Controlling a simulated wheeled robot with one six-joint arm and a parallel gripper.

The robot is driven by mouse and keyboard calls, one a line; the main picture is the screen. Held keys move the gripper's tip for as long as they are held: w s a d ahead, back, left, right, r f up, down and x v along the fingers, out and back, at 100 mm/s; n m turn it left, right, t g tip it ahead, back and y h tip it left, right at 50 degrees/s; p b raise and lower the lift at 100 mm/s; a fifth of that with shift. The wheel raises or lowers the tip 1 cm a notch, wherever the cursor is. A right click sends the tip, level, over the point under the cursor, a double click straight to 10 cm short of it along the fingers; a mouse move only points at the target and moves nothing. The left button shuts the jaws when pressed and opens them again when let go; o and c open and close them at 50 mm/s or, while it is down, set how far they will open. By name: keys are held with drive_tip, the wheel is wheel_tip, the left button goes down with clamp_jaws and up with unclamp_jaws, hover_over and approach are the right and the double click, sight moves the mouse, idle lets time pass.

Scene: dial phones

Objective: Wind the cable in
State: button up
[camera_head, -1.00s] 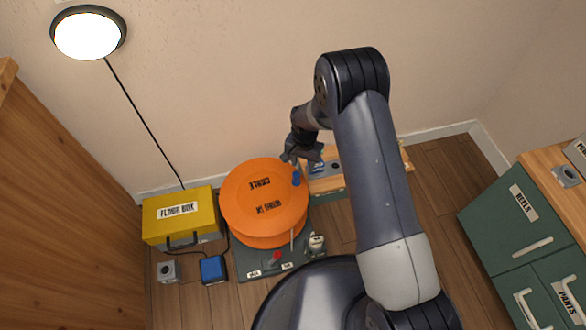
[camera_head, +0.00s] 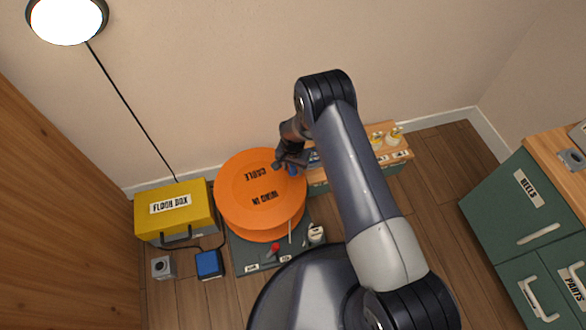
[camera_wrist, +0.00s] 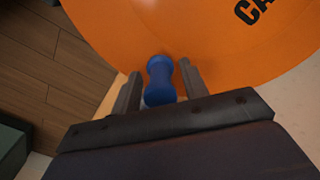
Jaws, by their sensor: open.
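A large orange cable drum (camera_head: 259,190) marked "CABLE" and "WIND IN" stands on a dark base plate. It also fills the upper right of the wrist view (camera_wrist: 215,45). A blue crank knob (camera_wrist: 160,82) stands near the drum's edge. My gripper (camera_wrist: 158,88) is open, with one finger on each side of the knob. I cannot tell whether either finger touches it. In the head view my gripper (camera_head: 283,168) is at the drum's right rim, partly covering the knob (camera_head: 293,170). A black cable (camera_head: 130,105) runs up the wall to a round lamp.
A yellow floor box (camera_head: 176,208) stands left of the drum. A blue box (camera_head: 209,264) and a grey socket (camera_head: 162,267) sit in front of it. A red lever (camera_head: 275,248) is on the base plate (camera_head: 245,252). A wooden-topped bench (camera_head: 391,157) is right of the drum, green cabinets (camera_head: 510,207) farther right.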

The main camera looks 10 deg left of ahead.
drive_tip(key=shift+f, duration=0.1)
drive_tip(key=shift+c, duration=0.4)
clamp_jaws()
